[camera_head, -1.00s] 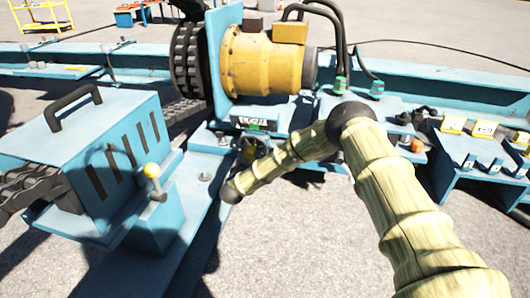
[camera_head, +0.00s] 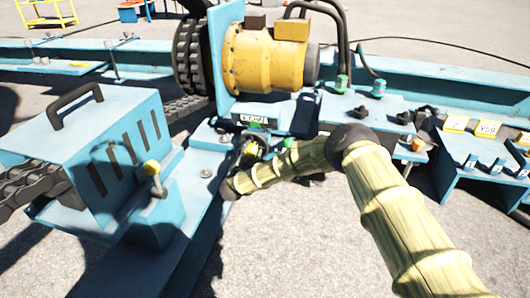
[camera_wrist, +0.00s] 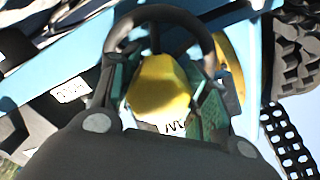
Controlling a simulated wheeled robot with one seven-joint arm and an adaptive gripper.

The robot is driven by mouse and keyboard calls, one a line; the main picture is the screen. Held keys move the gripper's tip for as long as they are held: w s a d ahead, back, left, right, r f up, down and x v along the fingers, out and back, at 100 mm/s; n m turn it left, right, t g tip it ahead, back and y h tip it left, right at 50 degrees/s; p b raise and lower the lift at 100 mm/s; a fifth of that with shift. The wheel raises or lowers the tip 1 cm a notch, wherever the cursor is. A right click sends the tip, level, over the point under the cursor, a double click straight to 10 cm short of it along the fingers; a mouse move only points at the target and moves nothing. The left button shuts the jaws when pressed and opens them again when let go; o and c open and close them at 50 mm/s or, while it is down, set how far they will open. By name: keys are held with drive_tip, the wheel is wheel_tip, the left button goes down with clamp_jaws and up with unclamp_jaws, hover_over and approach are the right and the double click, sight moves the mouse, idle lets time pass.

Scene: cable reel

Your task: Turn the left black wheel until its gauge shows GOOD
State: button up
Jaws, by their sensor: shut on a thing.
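The left black wheel (camera_head: 246,146) is small and partly hidden behind my forearm in the head view. In the wrist view the black wheel rim (camera_wrist: 160,14) arches over a yellow block-shaped part (camera_wrist: 160,90). My gripper (camera_wrist: 162,100) is shut on the wheel, its teal-lined fingers on either side of the yellow part. In the head view my gripper (camera_head: 252,156) is mostly hidden by the arm. The gauge (camera_head: 252,120) above the wheel is a white label that appears to read LOW, with a green patch beneath it.
A yellow motor (camera_head: 265,58) stands behind the wheel. A blue vented box (camera_head: 85,140) with a black handle and a yellow-topped lever (camera_head: 152,168) are at left. A green knob (camera_head: 290,143) is close to my arm. Labelled blue blocks (camera_head: 487,128) stand at right.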

drive_tip(key=shift+w+d, duration=0.15)
drive_tip(key=shift+d, duration=0.15)
drive_tip(key=o, duration=1.5)
drive_tip(key=shift+f, duration=0.1)
drive_tip(key=shift+a, duration=0.2)
drive_tip(key=shift+s+a, duration=0.1)
drive_tip(key=shift+s, duration=0.1)
drive_tip(key=shift+s, duration=0.25)
drive_tip(key=v, duration=1.1)
drive_tip(key=shift+s, duration=0.1)
drive_tip(key=shift+c, duration=0.3)
